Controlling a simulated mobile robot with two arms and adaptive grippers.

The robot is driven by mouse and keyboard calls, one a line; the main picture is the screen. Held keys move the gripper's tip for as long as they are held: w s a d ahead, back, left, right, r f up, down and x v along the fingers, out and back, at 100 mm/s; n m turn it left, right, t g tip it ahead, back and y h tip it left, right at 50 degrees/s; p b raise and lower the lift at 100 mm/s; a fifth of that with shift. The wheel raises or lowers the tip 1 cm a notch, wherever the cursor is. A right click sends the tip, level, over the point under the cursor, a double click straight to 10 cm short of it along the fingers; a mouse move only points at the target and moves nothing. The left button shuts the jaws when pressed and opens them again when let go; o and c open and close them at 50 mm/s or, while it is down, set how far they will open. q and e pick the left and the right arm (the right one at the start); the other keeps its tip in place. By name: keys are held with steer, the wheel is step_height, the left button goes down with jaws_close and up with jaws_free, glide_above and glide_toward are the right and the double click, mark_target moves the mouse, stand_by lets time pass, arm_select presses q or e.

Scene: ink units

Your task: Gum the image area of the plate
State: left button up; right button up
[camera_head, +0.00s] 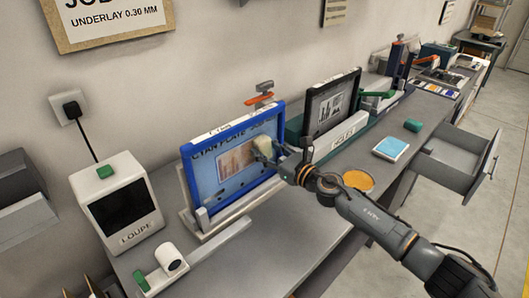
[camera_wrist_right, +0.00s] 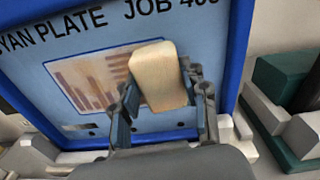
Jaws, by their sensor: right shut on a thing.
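The cyan plate (camera_head: 205,171) stands upright in a blue frame on the bench, leaning near the wall. Its image area (camera_head: 238,160) is a brownish picture in the middle; it also shows in the right wrist view (camera_wrist_right: 88,83). My right gripper (camera_head: 268,155) is shut on a cream sponge (camera_wrist_right: 158,72), held in front of the right end of the image area. I cannot tell whether the sponge touches the plate. A round dish of orange-yellow liquid (camera_head: 357,180) sits on the bench behind my right wrist. My left gripper is not in view.
A black-framed plate (camera_head: 333,103) stands in a rack to the right. A loupe box (camera_head: 122,203) stands to the left, with a white roll (camera_head: 170,258) in front. A drawer (camera_head: 455,160) hangs open.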

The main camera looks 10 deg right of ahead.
mark_target(218, 166)
steer(key=shift+s+a+r+p, duration=0.2)
steer(key=shift+s+a+p, duration=0.25)
steer(key=shift+a, duration=0.15)
steer(key=shift+s+a+p, duration=0.5)
steer(key=shift+s+a, duration=0.1)
steer(key=shift+a, duration=0.3)
steer(key=shift+s+a+p, duration=0.7)
steer(key=shift+a+p, duration=0.1)
steer(key=shift+a, duration=0.15)
steer(key=shift+s+a+f, duration=0.1)
steer(key=shift+s+a, duration=0.3)
steer(key=shift+a, duration=0.1)
steer(key=shift+s+a+p, duration=0.45)
steer(key=shift+a+p, duration=0.2)
steer(key=shift+p, duration=0.15)
steer(key=shift+s+a+p, duration=0.35)
steer(key=shift+s+a, duration=0.2)
steer(key=shift+a, duration=0.2)
steer(key=shift+s+a+p, duration=0.45)
steer(key=shift+a+p, duration=0.05)
steer(key=shift+a, duration=0.15)
steer(key=shift+s+a, duration=0.5)
steer(key=shift+a, duration=0.2)
